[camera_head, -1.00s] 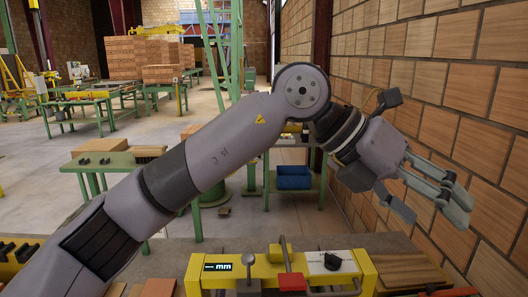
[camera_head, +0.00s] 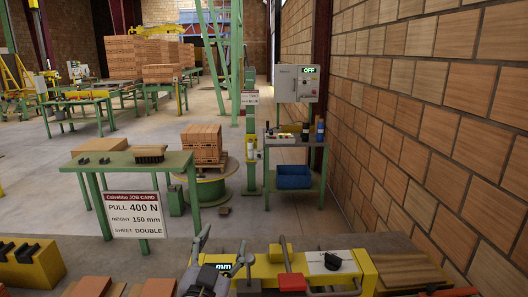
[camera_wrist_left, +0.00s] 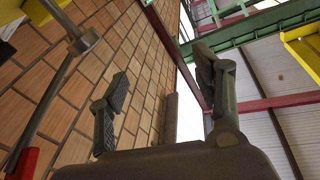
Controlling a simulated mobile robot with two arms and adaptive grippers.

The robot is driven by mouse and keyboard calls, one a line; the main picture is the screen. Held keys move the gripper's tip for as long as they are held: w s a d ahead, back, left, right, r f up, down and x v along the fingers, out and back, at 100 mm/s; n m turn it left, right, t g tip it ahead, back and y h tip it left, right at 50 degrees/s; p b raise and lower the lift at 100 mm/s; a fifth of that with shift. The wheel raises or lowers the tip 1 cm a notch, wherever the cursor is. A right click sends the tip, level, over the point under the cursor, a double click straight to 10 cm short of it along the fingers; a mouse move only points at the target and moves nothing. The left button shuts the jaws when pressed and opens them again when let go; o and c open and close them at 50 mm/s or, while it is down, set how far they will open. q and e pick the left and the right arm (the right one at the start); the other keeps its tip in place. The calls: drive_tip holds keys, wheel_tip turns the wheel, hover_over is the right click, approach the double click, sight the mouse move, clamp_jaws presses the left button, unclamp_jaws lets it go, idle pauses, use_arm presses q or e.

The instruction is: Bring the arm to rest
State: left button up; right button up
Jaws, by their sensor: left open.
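The rest of my left arm is below the head view. My right gripper is in neither view.
The yellow device (camera_head: 262,270) with levers stands close beside the gripper on the near bench. A job card (camera_head: 134,213) hangs on a green table (camera_head: 125,163). A brick wall (camera_head: 430,120) runs along the right. A blue bin (camera_head: 294,177) sits on a shelf.

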use_arm(q)
drive_tip(key=s+a+f+n+g+y, duration=0.1)
drive_tip(key=s+a+f+g, duration=0.4)
drive_tip(key=f, duration=0.5)
drive_tip(key=s+a+f+n+g+y, duration=0.2)
drive_tip(key=s+a+f+g, duration=0.1)
drive_tip(key=s+f, duration=0.6)
drive_tip(key=s+a+f+g, duration=0.2)
drive_tip(key=s+f+g, duration=0.25)
drive_tip(key=s, duration=0.35)
drive_tip(key=s+a+f+g, duration=0.25)
drive_tip(key=s+f, duration=0.35)
drive_tip(key=s, duration=0.3)
wheel_tip(320, 180, down, 38)
drive_tip(key=s+g+b, duration=0.2)
drive_tip(key=s+b, duration=0.1)
drive_tip(key=b, duration=0.8)
drive_tip(key=s+a+f+b, duration=0.1)
drive_tip(key=s+f+b, duration=0.3)
drive_tip(key=s+f, duration=0.3)
drive_tip(key=s+a+f+g+b, duration=0.1)
drive_tip(key=s+f+b, duration=0.3)
drive_tip(key=f, duration=1.2)
drive_tip(key=s, duration=0.4)
drive_tip(key=shift+s, duration=0.3)
